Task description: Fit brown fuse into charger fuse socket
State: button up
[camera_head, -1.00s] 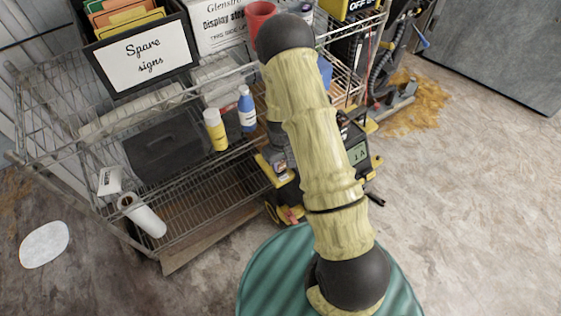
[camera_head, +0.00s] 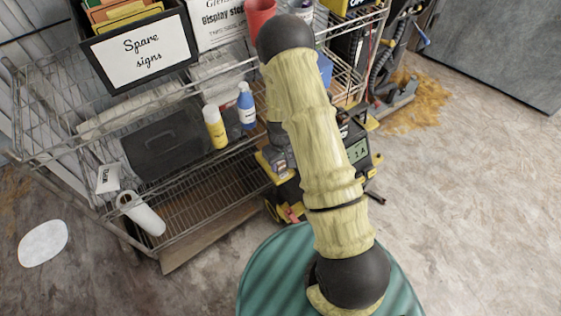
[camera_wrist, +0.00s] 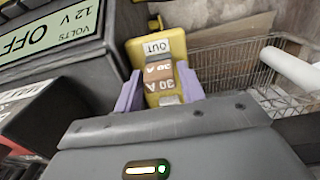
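The brown fuse (camera_wrist: 159,70), marked "30 A", sits between the two lavender fingers of my gripper (camera_wrist: 160,88) in the wrist view. The fingers appear closed on its sides. Just beyond the fuse is a yellow housing (camera_wrist: 177,42) with an "OUT" label. I cannot tell whether the fuse touches it, and no socket opening is clearly visible. The dark charger (camera_wrist: 75,62) with a green "OFF", "12 V", "VOLTS" display is at the left. In the head view the charger (camera_head: 359,152) is partly hidden behind my arm, and my gripper is hidden too.
A wire rack (camera_head: 215,190) stands left of the charger, holding a yellow bottle (camera_head: 215,128), a blue bottle (camera_head: 246,108) and a "Spare signs" box (camera_head: 140,55). A white roll (camera_head: 142,213) lies low on it. Floor to the right is open.

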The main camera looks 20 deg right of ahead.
aim_at(280, 162)
jog(key=shift+o, duration=1.2)
jog(key=shift+r, duration=0.15)
notch_tip(280, 162, up, 17)
jog(key=p, duration=0.1)
